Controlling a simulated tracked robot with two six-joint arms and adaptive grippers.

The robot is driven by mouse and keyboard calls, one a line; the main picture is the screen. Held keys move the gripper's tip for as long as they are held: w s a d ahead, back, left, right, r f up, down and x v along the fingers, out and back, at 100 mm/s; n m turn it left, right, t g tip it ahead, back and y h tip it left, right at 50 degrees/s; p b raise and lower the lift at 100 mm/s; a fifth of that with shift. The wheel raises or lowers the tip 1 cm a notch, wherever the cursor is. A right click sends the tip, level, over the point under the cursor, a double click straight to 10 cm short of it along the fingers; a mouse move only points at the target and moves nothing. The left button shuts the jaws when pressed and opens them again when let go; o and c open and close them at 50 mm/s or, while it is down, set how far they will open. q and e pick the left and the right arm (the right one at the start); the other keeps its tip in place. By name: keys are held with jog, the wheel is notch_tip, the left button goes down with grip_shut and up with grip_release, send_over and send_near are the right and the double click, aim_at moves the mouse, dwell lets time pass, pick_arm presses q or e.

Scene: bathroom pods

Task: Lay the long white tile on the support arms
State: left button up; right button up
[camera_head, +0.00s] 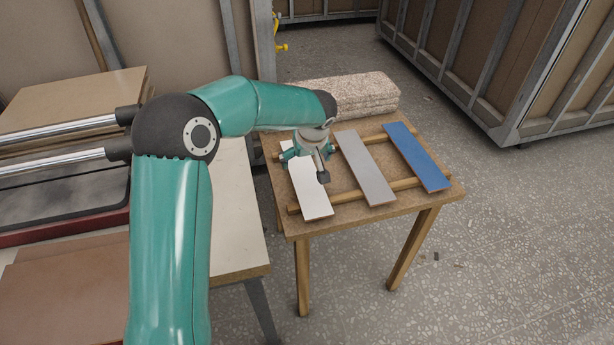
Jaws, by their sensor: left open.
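The long white tile (311,198) lies across two wooden rails on a small wooden table (338,226). It is the leftmost of three tiles there. My left gripper (304,168) is just above the white tile, pointing down, with its fingers apart. Its body hides the far part of the tile. I cannot tell whether the fingers touch the tile. The support arms are probably the two steel rods (62,131) at the left, though I cannot be sure. My right gripper is not in view.
A grey tile (365,168) and a blue tile (417,157) lie to the right on the same rails. A speckled stack (350,94) stands behind the table. A pale bench (236,225) is at the left.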

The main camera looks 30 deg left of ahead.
aim_at(304, 174)
pick_arm(q)
jog(key=shift+d+p+x, duration=0.1)
jog(key=shift+p+x, duration=0.1)
jog(key=shift+x, duration=1.4)
jog(key=shift+d+p+x, duration=0.15)
jog(key=shift+x, duration=1.5)
jog(key=c, duration=1.5)
